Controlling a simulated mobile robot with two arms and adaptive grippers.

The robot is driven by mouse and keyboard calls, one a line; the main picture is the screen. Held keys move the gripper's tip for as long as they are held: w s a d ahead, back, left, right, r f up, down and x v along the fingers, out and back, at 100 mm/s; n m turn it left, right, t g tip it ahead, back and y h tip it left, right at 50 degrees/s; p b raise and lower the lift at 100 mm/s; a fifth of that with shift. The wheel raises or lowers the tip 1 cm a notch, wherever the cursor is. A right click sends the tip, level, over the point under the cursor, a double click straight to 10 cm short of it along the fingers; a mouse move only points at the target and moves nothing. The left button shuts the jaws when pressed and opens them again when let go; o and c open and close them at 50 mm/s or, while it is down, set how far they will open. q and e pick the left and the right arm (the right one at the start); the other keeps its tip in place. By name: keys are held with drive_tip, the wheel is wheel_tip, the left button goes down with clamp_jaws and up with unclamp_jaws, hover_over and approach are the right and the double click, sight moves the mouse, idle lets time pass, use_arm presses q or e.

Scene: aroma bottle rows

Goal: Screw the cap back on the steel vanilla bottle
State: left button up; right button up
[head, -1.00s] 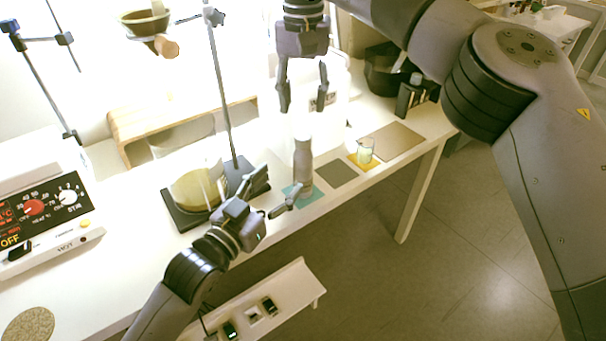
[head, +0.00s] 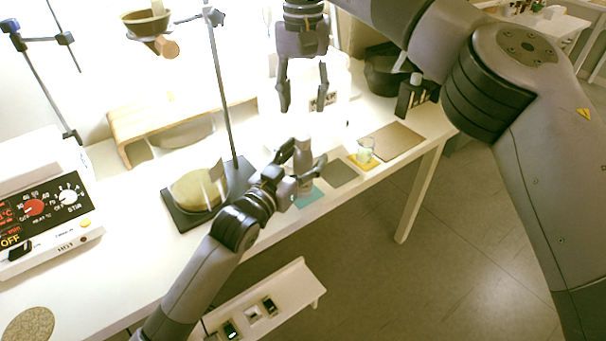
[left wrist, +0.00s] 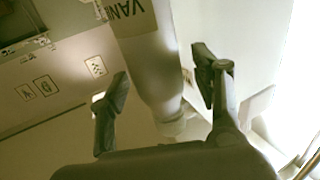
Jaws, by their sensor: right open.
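The steel vanilla bottle (head: 305,150) stands upright on a teal mat (head: 312,197); its label and narrow neck show in the left wrist view (left wrist: 150,60). My left gripper (head: 306,158) is at the bottle, with a finger on either side of it. In the left wrist view the fingers (left wrist: 161,66) are spread, and small gaps show between them and the bottle. My right gripper (head: 304,104) is open and empty, pointing down above the bottle. I cannot make out a separate cap, nor tell whether one is on the neck.
A glass (head: 365,150) stands on a yellow mat, between a bare grey mat (head: 341,173) and a brown mat (head: 398,140). A dark bottle (head: 408,97) stands farther right. A stand with a thin rod (head: 222,90) is left of my left gripper. The table's front edge is close.

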use_arm(q)
clamp_jaws()
idle(0.6)
